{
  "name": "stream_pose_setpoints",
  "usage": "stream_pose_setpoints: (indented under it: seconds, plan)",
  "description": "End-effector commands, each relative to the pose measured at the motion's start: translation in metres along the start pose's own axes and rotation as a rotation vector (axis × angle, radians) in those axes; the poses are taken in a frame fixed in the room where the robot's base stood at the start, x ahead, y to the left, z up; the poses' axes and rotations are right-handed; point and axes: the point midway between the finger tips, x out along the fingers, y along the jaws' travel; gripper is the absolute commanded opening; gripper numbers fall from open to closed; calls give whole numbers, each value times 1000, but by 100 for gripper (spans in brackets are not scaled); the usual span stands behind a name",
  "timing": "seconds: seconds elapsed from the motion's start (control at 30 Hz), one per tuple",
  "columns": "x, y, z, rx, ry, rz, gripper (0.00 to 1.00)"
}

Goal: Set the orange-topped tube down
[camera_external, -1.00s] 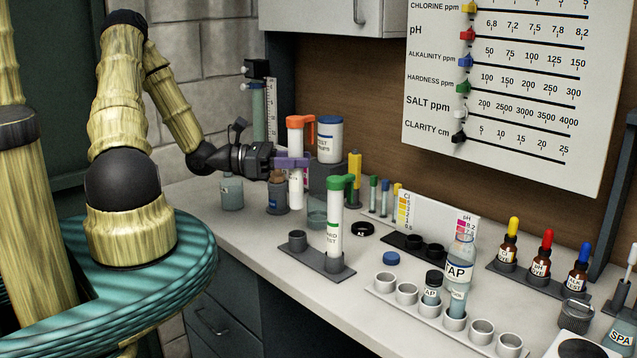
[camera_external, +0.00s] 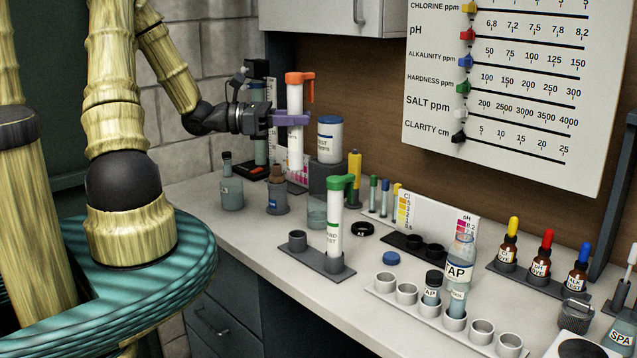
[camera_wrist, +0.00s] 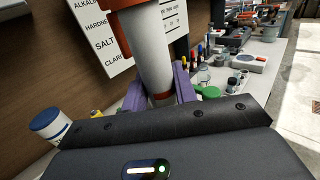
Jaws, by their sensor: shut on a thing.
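The orange-topped tube (camera_external: 295,142) is white, with an orange cap and side clip at its upper end. It is upright in the external view. My gripper (camera_external: 292,119) is shut on its body with purple fingers and holds it raised above the back of the counter. In the wrist view the tube (camera_wrist: 152,55) stands between the purple fingers (camera_wrist: 158,88), with a red-orange band below them. A grey two-place holder (camera_external: 317,259) on the counter carries a green-topped tube (camera_external: 334,222) in one place. Its left ring (camera_external: 297,238) is empty.
A blue-lidded white jar (camera_external: 330,139) stands on a grey block just right of the held tube. Small bottles (camera_external: 232,187) stand below my gripper. A white rack (camera_external: 406,291) of cups is at the front right.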

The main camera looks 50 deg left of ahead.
Motion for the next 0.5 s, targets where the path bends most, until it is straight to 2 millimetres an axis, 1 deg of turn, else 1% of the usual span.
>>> stream_pose_setpoints:
  seconds: [0.17,0.37,0.5]
  plan:
    - [0,0,19,5,1,1,3]
    - [-6,39,10,1,-2,75,3]
    - [-15,74,4,2,-2,145,3]
